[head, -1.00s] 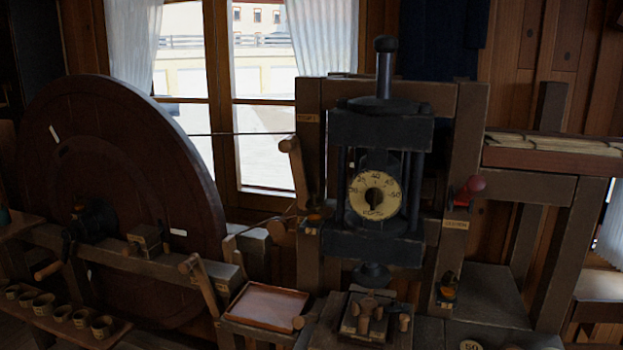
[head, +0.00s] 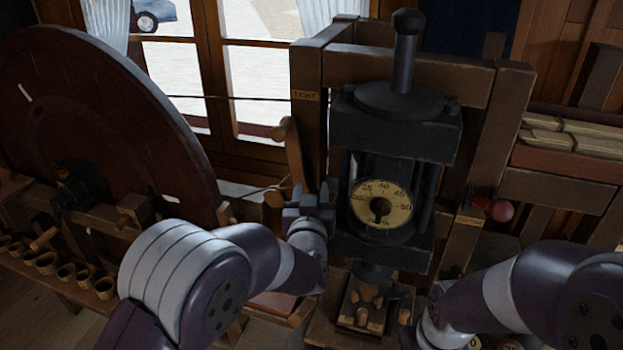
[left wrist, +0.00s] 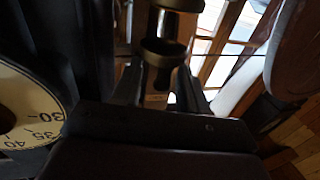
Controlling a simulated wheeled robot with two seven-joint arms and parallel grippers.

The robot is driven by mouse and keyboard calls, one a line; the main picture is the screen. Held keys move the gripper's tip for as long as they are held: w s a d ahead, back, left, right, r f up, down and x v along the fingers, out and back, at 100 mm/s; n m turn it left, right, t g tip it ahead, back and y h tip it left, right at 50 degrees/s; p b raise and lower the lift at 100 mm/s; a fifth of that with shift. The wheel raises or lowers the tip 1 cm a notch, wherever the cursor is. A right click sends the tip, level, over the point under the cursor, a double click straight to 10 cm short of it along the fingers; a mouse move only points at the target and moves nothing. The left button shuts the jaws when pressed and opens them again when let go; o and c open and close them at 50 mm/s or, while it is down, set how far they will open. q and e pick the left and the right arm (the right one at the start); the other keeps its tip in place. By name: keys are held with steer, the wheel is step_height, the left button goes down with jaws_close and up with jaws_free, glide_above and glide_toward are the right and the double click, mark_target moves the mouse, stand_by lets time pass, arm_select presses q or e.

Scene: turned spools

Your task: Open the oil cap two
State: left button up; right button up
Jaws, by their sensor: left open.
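My left gripper (head: 311,194) is in front of the press's left post (head: 308,130), beside the gauge block. Its jaws are open and empty. In the left wrist view a dark round cup or cap with a dull brass rim (left wrist: 161,50) shows just beyond the left gripper (left wrist: 160,88), roughly in line with the gap between its fingers. A small pale label (left wrist: 156,98) shows below it. I cannot read its number or tell whether the fingers touch it. The gripper hides this spot in the head view. My right arm comes in at lower right; its gripper is out of view.
The press's dial (head: 381,203) is close to the right of the left gripper. A wooden lever (head: 289,155) stands just left of it. A red knob (head: 499,210) is on the right post. A large dark wheel (head: 100,130) fills the left side. Small wooden pegs (head: 368,296) stand below the press.

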arm_select(q)
steer(key=shift+w, duration=0.8)
steer(key=shift+s, duration=0.1)
